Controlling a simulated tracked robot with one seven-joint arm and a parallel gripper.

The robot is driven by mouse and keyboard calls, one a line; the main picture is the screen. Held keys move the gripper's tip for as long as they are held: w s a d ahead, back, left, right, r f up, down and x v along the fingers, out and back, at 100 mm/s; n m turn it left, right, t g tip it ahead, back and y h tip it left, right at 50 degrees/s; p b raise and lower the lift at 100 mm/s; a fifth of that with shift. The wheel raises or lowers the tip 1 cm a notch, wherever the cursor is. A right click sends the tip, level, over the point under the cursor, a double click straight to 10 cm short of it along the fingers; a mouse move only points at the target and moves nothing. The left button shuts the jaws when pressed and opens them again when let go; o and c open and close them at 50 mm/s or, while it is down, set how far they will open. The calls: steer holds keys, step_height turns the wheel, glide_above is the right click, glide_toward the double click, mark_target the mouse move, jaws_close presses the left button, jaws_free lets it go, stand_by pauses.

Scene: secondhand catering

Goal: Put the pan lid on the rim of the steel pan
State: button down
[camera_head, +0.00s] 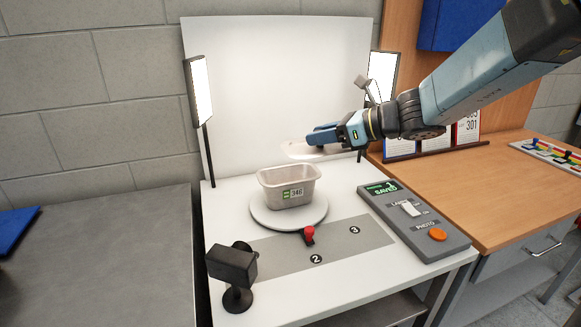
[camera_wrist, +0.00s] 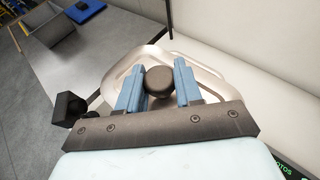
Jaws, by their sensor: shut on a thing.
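The steel pan (camera_head: 289,190), an open rectangular pan with a green-and-white "346" label, stands upright on a round white turntable (camera_head: 260,217). The pan lid (camera_head: 297,151) is a pale flat plate held in the air above and behind the pan's right side, apart from its rim. My gripper (camera_head: 316,138) comes in from the right and is shut on the lid's knob. In the wrist view the dark round knob (camera_wrist: 159,82) sits between my two blue fingers, with the lid's metal rim (camera_wrist: 118,72) spreading beyond them. I cannot make out the pan in the wrist view.
Two light panels (camera_head: 199,90) flank a white backdrop (camera_head: 270,70). A red-knobbed part (camera_head: 309,235) is in front of the turntable, a black camera-like device (camera_head: 233,267) at front left. A grey control box (camera_head: 413,222) with an orange button is at right.

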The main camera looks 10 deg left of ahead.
steer(key=w+a+f, duration=0.6)
steer(key=a+f, duration=0.3)
steer(key=f, duration=0.3)
steer(key=shift+w+a, duration=0.15)
steer(key=shift+w, duration=0.25)
steer(key=c, duration=0.8)
jaws_free()
steer(key=shift+f, duration=0.15)
steer(key=shift+o, duration=0.2)
steer(key=v, duration=1.2)
